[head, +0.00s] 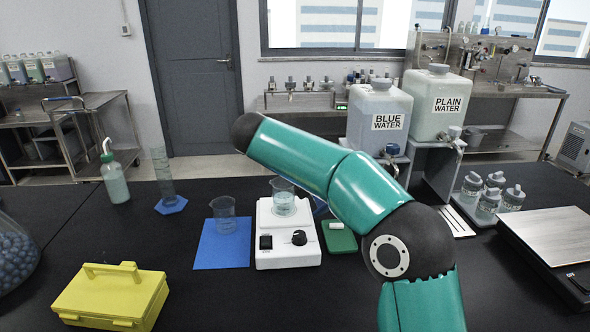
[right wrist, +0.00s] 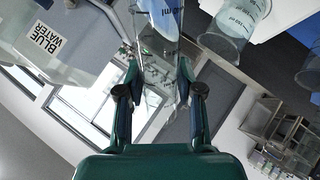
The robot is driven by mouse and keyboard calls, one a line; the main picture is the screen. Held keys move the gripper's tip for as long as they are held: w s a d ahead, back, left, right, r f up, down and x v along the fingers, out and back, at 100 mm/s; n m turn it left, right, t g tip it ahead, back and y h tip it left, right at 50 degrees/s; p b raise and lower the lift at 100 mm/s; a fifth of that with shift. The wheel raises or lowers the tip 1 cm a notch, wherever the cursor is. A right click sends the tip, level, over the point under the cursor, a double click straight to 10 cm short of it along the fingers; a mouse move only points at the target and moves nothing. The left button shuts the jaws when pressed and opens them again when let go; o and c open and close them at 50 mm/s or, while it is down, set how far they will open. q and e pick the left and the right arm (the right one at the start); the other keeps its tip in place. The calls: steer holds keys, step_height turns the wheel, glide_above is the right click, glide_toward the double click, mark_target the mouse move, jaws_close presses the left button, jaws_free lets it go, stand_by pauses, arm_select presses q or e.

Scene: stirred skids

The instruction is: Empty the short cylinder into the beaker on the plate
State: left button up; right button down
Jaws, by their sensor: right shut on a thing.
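My right gripper (right wrist: 159,68) is shut on the short cylinder (right wrist: 157,45), clear glass with a blue part and markings at the top of the right wrist view. In the head view my right arm hides this gripper and most of the cylinder; a bit of blue shows below the arm. The cylinder's tilt and contents are unclear. The beaker on the plate (head: 284,203) holds pale blue liquid and stands on the white hot plate (head: 288,250). It appears close to the right of the held cylinder in the right wrist view (right wrist: 236,28). My left gripper is out of view.
Another beaker (head: 225,218) stands on a blue mat (head: 222,255) left of the plate. A tall cylinder (head: 161,175) and a wash bottle (head: 114,178) stand behind at left. A yellow box (head: 110,297) is front left. A green mat (head: 340,240) lies right of the plate.

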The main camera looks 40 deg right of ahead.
steer(key=shift+f+g+p, duration=0.1)
steer(key=shift+g+p, duration=0.2)
steer(key=shift+p, duration=0.1)
steer(key=shift+f, duration=0.15)
steer(key=shift+f+n+g+p, duration=0.3)
steer(key=shift+n+p, duration=0.1)
steer(key=shift+p, duration=0.6)
steer(key=shift+f, duration=0.2)
